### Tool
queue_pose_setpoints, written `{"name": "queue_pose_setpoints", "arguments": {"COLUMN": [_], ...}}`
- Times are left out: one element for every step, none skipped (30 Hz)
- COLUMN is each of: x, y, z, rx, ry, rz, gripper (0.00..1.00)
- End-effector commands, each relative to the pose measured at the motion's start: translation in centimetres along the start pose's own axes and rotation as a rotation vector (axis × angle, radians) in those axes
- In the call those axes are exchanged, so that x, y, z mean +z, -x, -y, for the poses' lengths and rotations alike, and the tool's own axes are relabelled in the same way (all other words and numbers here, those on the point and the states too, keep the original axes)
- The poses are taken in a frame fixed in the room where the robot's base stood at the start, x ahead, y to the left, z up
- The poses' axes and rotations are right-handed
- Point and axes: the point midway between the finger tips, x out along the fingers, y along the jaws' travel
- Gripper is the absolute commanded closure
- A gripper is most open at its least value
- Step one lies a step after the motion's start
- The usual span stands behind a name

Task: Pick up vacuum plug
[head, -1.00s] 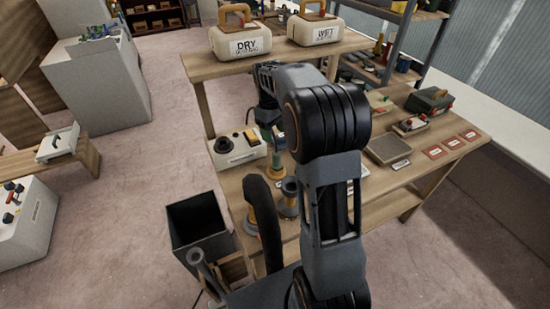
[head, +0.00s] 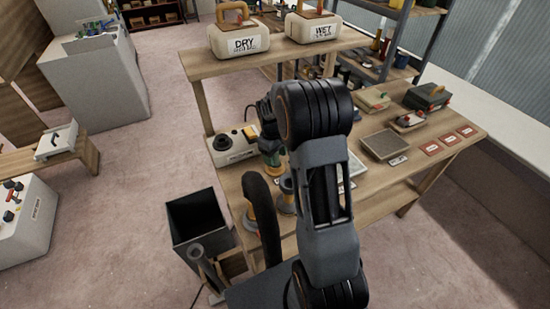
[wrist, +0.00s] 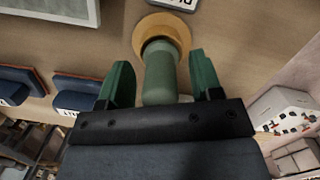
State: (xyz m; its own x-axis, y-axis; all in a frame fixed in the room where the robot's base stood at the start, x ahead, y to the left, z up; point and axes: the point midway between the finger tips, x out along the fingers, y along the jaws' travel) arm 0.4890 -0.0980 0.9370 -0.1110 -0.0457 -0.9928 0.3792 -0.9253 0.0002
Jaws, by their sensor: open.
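A grey-green cylindrical plug (wrist: 160,75) with a round orange base or collar (wrist: 163,33) shows in the wrist view. I take it for the vacuum plug, though no label on it can be read. My gripper (wrist: 158,85) is open, with one green finger on each side of the cylinder and gaps showing between. In the head view my gripper (head: 270,155) is low over the left part of the workbench, partly hidden by my arm.
A white control box (head: 233,146) with a yellow part sits close to the left of my gripper. The bench (head: 415,155) also holds a grey scale-like plate (head: 384,145) and red cards. A shelf with DRY (head: 239,40) and WET (head: 312,27) containers stands behind.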

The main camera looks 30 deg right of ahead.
Motion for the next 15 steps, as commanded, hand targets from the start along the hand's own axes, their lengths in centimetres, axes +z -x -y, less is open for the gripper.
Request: {"name": "queue_pose_setpoints", "arguments": {"x": [0.03, 0.03, 0.03, 0.03, 0.02, 0.02, 0.02, 0.02, 0.02, 0.02, 0.02, 0.02, 0.02, 0.02, 0.02], "y": [-0.16, -0.22, -0.26, -0.27, -0.27, -0.27, -0.26, -0.26, -0.26, -0.25, -0.25, -0.25, -0.25, -0.24, -0.24], "z": [0.00, 0.00, 0.00, -0.01, -0.01, -0.01, -0.01, -0.01, -0.01, -0.01, -0.01, 0.00, 0.00, 0.00, 0.00], "rx": [0.000, 0.000, 0.000, 0.000, 0.000, 0.000, 0.000, 0.000, 0.000, 0.000, 0.000, 0.000, 0.000, 0.000, 0.000], "ry": [0.000, 0.000, 0.000, 0.000, 0.000, 0.000, 0.000, 0.000, 0.000, 0.000, 0.000, 0.000, 0.000, 0.000, 0.000], "rz": [0.001, 0.001, 0.001, 0.000, 0.000, 0.000, 0.000, 0.000, 0.000, 0.001, 0.001, 0.000, 0.000, 0.000, 0.000], "gripper": [0.41, 0.41, 0.41, 0.41, 0.41, 0.41, 0.41, 0.41, 0.44, 0.47, 0.49, 0.53, 0.56, 0.59, 0.63]}}
